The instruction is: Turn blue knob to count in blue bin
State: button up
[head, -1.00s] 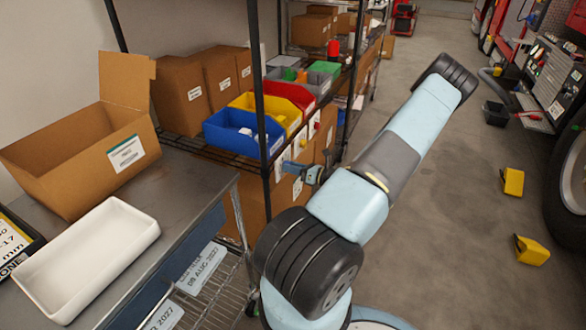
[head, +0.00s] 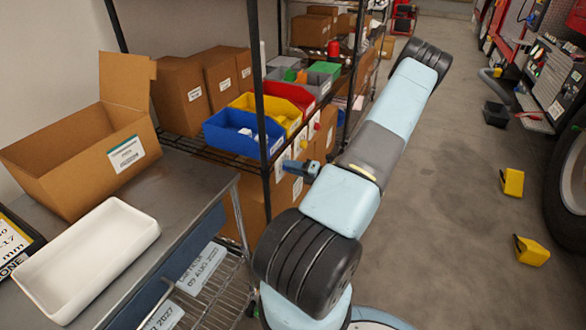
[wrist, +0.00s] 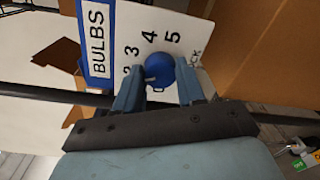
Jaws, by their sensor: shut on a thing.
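My gripper (wrist: 158,88) is shut on the blue knob, one finger on each side. In the head view my gripper (head: 301,168) is at the shelf's front edge, just right of and below the blue bin (head: 232,144). The knob is hidden there. The blue bin holds pale items, too small to count.
A yellow bin (head: 262,110), a red bin (head: 290,95) and more bins stand behind the blue one. A dark rack post (head: 259,100) rises in front. A white tray (head: 90,262) and an open carton (head: 85,150) are on the left bench.

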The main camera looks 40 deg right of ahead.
jog(key=shift+d+m, duration=0.25)
jog(key=shift+m, duration=0.05)
jog(key=o, duration=0.7)
jog(key=shift+f, duration=0.1)
jog(key=o, duration=0.3)
jog(key=shift+a, duration=0.15)
jog(key=shift+o, duration=0.2)
jog(key=v, duration=1.3)
jog(key=shift+s, duration=0.35)
